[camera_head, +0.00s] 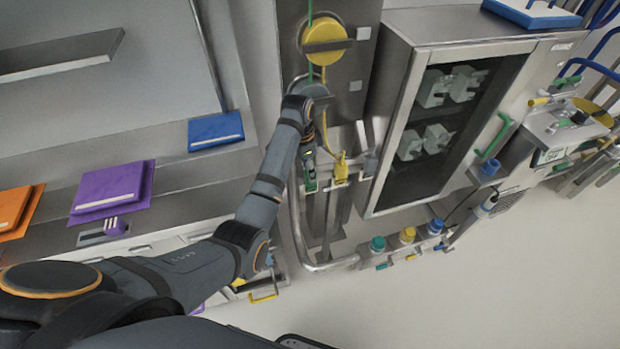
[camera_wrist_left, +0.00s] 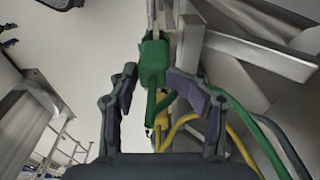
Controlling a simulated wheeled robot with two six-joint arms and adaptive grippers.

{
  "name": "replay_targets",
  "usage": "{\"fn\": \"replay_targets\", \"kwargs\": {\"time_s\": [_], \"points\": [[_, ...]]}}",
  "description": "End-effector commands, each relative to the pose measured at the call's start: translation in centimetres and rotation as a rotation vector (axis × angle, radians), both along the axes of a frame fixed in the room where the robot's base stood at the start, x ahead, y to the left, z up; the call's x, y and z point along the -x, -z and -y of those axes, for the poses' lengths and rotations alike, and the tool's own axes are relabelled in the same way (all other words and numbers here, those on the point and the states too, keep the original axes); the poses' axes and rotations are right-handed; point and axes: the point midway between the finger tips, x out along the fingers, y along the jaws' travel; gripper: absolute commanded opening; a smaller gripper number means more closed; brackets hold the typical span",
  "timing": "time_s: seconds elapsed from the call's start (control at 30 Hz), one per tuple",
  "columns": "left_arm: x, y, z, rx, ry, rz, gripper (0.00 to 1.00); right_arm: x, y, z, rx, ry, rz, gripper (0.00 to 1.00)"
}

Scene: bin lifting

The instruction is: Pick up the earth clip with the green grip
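The earth clip with the green grip (camera_head: 311,182) hangs on a metal rail below the yellow reel in the head view. In the left wrist view the green grip (camera_wrist_left: 154,62) stands upright between and slightly beyond my fingertips. A green cable (camera_wrist_left: 268,150) shows at the lower right there. My left gripper (camera_head: 308,158) is at the clip; in the wrist view its fingers (camera_wrist_left: 151,74) are spread on either side of the grip, with a visible gap on the left. Contact on the right side is unclear. My right gripper is not in view.
A yellow clip (camera_head: 341,170) hangs just right of the green one, with a yellow cable. A yellow reel (camera_head: 325,36) is above. A glass-doored cabinet (camera_head: 440,110) stands to the right. A curved metal pipe (camera_head: 297,225) runs close below. The floor at the lower right is clear.

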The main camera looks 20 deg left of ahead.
Motion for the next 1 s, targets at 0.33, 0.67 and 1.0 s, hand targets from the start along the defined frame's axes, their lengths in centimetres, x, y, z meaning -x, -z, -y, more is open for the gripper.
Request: {"fn": "replay_targets", "kwargs": {"time_s": [0.33,0.67,1.0], "points": [[0.4,5.0,0.9,0.008,0.005,-0.019,0.38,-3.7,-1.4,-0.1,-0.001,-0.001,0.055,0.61],[0.3,5.6,1.1,0.010,0.005,-0.017,0.46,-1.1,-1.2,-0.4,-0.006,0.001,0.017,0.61],[0.3,5.6,1.1,0.011,0.006,-0.017,0.05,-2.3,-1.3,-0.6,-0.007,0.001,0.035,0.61]]}}
